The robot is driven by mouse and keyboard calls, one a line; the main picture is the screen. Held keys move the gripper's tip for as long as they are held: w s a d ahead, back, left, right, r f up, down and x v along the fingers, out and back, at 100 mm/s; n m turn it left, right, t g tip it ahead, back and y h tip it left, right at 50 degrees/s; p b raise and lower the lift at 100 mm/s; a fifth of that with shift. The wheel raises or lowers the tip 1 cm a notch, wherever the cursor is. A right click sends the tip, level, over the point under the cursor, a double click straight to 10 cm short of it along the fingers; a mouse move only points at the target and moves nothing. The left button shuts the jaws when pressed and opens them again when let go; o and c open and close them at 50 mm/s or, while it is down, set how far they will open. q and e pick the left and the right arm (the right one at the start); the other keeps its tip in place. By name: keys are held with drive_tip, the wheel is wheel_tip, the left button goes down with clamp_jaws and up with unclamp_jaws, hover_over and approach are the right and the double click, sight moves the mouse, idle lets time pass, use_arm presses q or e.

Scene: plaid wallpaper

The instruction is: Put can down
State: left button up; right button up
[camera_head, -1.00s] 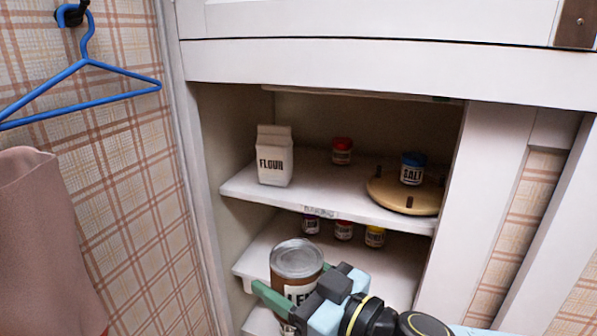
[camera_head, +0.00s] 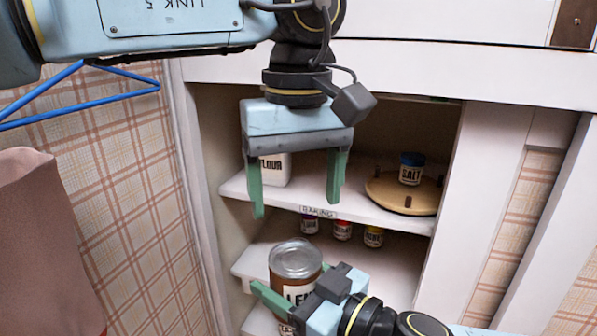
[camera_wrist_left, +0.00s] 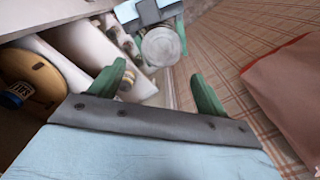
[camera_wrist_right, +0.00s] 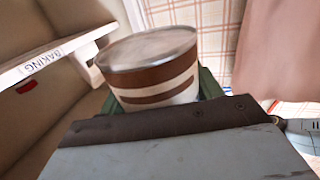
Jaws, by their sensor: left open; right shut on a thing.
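The can (camera_head: 294,262) has a silver lid and a brown and white label with partly hidden lettering. My right gripper (camera_head: 285,303) is shut on it and holds it upright in front of the lower shelves. In the right wrist view the can (camera_wrist_right: 150,70) sits between the green fingers. In the left wrist view its round lid (camera_wrist_left: 161,46) shows beyond my left fingers. My left gripper (camera_head: 297,200) is open and empty, fingers pointing down, above the can and in front of the upper shelf.
The upper shelf (camera_head: 330,200) holds a flour carton (camera_head: 275,170), partly hidden, and a salt jar (camera_head: 411,168) on a round wooden board (camera_head: 385,192). Several small jars (camera_head: 342,230) stand on the shelf below. A blue hanger (camera_head: 120,98) and a pinkish cloth (camera_head: 35,230) are at left.

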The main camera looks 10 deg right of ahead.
sight(297, 256)
use_arm(q)
wheel_tip(297, 256, down, 10)
drive_tip(key=shift+f, duration=0.1)
drive_tip(key=shift+c, duration=0.5)
drive_tip(key=c, duration=0.9)
drive_tip(key=shift+d, duration=0.1)
drive_tip(key=shift+c, duration=0.2)
use_arm(e)
drive_tip(key=o, duration=1.3)
drive_tip(key=shift+o, duration=0.2)
